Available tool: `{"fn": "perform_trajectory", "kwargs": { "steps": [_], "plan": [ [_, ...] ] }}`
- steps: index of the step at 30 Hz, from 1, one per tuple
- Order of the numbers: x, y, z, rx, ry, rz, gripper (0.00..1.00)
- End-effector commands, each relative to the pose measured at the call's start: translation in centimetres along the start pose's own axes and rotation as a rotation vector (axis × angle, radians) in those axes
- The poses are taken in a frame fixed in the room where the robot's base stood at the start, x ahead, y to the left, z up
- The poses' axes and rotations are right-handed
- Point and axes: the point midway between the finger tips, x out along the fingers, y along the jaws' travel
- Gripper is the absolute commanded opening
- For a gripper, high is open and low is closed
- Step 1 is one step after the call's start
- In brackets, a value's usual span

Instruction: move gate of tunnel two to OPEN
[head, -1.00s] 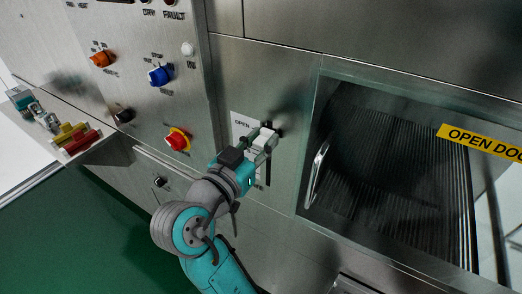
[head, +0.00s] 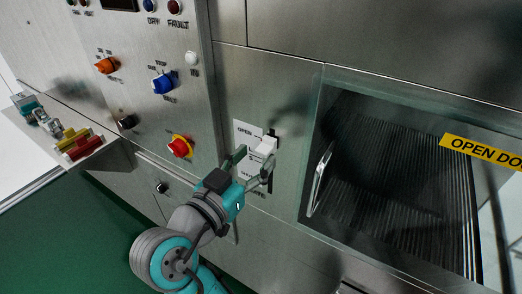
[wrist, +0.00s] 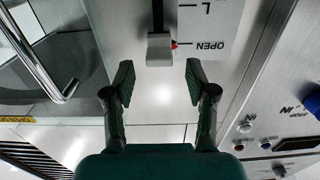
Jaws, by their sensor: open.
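The gate lever has a pale block handle (head: 266,146) in a dark vertical slot, near the upper end beside the word OPEN on a white label plate (head: 245,133). In the wrist view the handle (wrist: 159,50) has a red pointer on its side at the OPEN mark of the plate (wrist: 211,25). My gripper (head: 250,168) is just below and in front of the handle. In the wrist view my gripper (wrist: 160,74) is open, its fingers spread to either side with the handle beyond the tips and a gap between. The lower label is partly hidden by my gripper.
A framed door window with a curved handle (head: 319,180) is right of the slot; a yellow sign (head: 484,151) is on it. A control panel with orange, blue and red knobs (head: 180,147) is at left. Colored items (head: 75,140) lie on a ledge.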

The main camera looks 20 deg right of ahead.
Motion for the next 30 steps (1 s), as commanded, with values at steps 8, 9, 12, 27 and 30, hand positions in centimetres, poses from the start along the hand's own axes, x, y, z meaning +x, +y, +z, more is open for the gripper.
{"fn": "perform_trajectory", "kwargs": {
  "steps": [8,9,12,27,30],
  "plan": [
    [-5.2,-0.1,0.0,0.001,0.000,-0.004,0.56],
    [-5.7,-0.1,0.0,0.001,0.001,-0.004,0.56],
    [-6.9,-0.1,0.0,0.001,0.001,-0.003,0.56],
    [-8.1,0.0,0.0,0.001,0.001,0.000,0.56],
    [-8.1,0.0,0.0,0.001,0.001,0.000,0.56]
  ]
}}
